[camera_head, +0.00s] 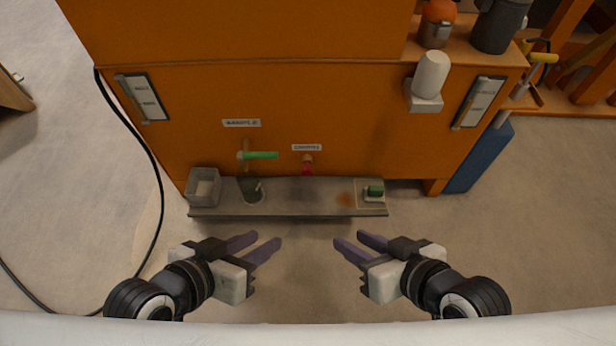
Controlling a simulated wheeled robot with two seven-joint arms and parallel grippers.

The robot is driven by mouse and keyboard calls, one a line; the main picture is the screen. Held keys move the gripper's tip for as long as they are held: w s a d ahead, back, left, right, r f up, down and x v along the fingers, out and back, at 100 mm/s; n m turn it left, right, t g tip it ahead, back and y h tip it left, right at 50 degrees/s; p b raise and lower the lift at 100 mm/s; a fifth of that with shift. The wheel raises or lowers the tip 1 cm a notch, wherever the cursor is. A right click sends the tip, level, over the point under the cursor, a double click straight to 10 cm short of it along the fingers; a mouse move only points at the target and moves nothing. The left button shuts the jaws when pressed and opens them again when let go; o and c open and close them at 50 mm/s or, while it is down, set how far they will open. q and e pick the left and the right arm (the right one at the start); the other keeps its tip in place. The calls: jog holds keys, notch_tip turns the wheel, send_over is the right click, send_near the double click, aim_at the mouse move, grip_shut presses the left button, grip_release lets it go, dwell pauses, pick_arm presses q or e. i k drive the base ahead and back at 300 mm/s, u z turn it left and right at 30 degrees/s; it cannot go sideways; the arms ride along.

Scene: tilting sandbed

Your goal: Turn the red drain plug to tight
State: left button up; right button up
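The red drain plug (307,168) sits low on the front of the orange cabinet (350,110), under a small white label (307,147). Its fine details and its turned angle are too small to tell. A green lever handle (262,155) is just left of it. My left gripper (262,243) is open and empty, in front of the grey shelf and below the lever in the picture. My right gripper (352,243) is open and empty, below and right of the plug. Both grippers are apart from the plug and the shelf.
A grey shelf (300,200) runs below the plug. It bears a grey square container (204,187) at left, a dark round item (251,190) and a green block (375,190) at right. A black cable (150,165) lies on the left floor. A white cylinder (431,75) juts out upper right.

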aim_at(306, 171)
jog(key=z, duration=2.25)
jog(key=k, duration=1.2)
jog(key=u, duration=2.1)
jog(key=i, duration=1.2)
